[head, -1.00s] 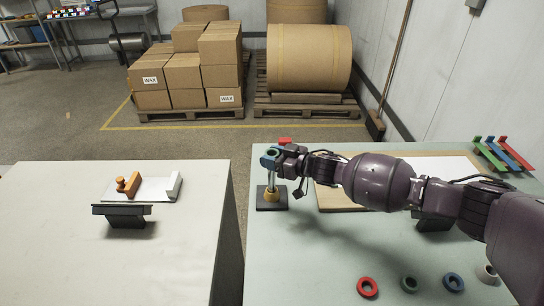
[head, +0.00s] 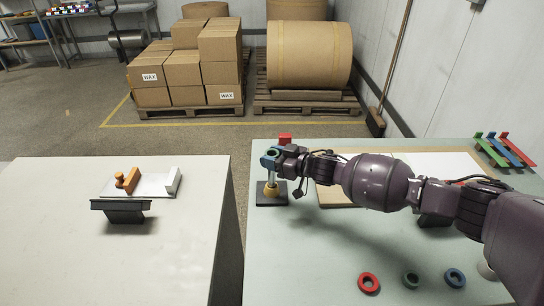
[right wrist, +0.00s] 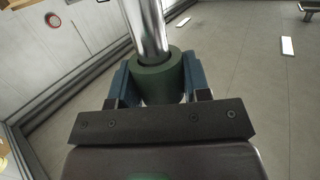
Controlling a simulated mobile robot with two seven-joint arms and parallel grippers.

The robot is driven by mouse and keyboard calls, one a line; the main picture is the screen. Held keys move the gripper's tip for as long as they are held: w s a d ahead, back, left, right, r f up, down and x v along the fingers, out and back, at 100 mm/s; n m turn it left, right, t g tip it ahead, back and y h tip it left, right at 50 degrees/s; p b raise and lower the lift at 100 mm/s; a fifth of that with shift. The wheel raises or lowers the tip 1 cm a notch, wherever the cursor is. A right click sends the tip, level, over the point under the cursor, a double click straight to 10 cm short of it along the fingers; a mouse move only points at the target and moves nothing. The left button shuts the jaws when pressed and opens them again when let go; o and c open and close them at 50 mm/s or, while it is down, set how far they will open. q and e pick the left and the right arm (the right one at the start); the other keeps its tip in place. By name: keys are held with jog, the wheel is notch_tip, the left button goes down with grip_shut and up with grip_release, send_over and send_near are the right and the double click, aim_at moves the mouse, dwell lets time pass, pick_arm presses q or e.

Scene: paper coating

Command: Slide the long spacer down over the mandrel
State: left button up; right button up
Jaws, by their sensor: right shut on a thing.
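The long spacer is a dark green tube (right wrist: 160,78) in the right wrist view. My right gripper (head: 271,156), with blue fingers, is shut on it; the spacer's round green top shows small between the fingers in the head view. The mandrel is a shiny metal rod (head: 273,173) standing upright on a black base plate (head: 263,200), with a yellow-orange collar (head: 271,190) at its foot. In the right wrist view the rod (right wrist: 146,25) runs into the spacer's opening, so the spacer is lined up around it. How deep it sits is hidden. My left gripper is not in view.
A red block (head: 285,139) stands behind the mandrel. Red (head: 368,283), grey-green (head: 411,280) and blue (head: 454,278) rings lie at the front right. Colored bars (head: 503,150) lie at the back right. The left table (head: 60,240) holds an orange-handled tool (head: 127,180). A gap separates the tables.

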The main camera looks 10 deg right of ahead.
jog(key=shift+f+b, duration=0.45)
jog(key=shift+f, duration=0.35)
jog(key=o, duration=1)
jog(key=v, duration=1)
jog(key=shift+s+d+r, duration=0.1)
jog(key=shift+s+d, duration=0.2)
jog(key=shift+s, duration=0.1)
